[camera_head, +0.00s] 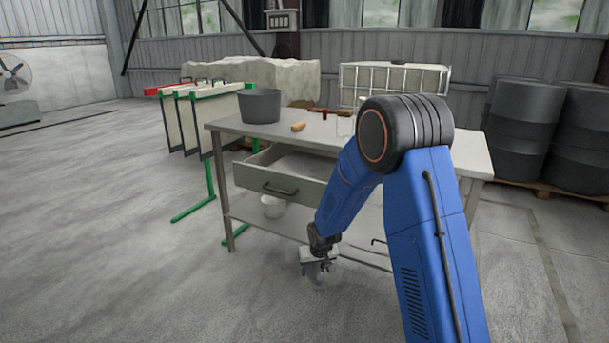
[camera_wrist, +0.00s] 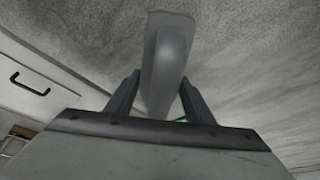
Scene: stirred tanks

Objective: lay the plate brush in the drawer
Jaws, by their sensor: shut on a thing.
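My gripper (camera_wrist: 158,95) is shut on a smooth grey object (camera_wrist: 168,60) with a broader far end, which sticks out past the fingers. I cannot tell from its shape whether this is the plate brush. In the head view my gripper (camera_head: 320,276) hangs low in front of the table, below and right of the drawer front. The drawer (camera_head: 278,188) is pulled out under the tabletop, its dark handle facing me and part of its inside showing. Its front and handle also appear at the left of the wrist view (camera_wrist: 45,65).
The metal table (camera_head: 225,125) bears a grey bucket (camera_head: 259,106), a small tan item (camera_head: 298,127) and a long brown item (camera_head: 330,111). A white rounded vessel (camera_head: 273,207) is on the lower shelf. Framed plates (camera_head: 200,115) stand left. Floor in front is clear.

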